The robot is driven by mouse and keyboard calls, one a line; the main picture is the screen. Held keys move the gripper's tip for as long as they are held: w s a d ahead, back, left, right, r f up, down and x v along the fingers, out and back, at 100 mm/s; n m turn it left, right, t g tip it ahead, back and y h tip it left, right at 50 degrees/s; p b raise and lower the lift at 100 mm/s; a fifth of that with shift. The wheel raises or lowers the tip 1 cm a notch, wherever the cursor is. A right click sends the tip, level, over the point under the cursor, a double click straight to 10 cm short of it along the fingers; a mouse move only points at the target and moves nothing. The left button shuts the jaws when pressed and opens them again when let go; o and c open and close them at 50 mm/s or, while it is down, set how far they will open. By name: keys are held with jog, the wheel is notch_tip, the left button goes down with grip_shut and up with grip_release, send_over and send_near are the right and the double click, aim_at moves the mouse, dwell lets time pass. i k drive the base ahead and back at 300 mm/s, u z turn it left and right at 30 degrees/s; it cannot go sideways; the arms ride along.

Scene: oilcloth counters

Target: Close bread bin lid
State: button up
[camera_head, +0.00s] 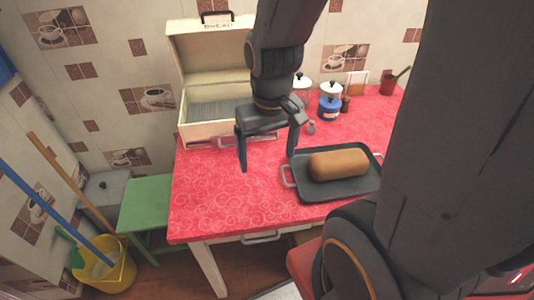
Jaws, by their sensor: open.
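The bread bin (190,128) is a cream box at the back left of the red counter. Its lid (190,47) stands raised at the back, with "BREAD" lettering and a dark handle (217,17) at the top. The bin's inside looks empty where it shows; its right part is hidden behind my arm. My gripper (268,164) is open and empty, pointing down over the counter in front of the bin. It appears apart from the lid.
A dark tray (314,193) with a brown loaf (338,164) lies right of my gripper. A blue jar (329,106), other small containers and a red pot (389,84) stand at the back right. The red counter (225,200) is clear at front left. A green stool (146,203) stands left.

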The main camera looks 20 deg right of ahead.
aim_at(205, 51)
jog(key=k, duration=1.3)
jog(key=u, duration=0.7)
jog(key=i, duration=1.6)
jog(key=z, duration=0.75)
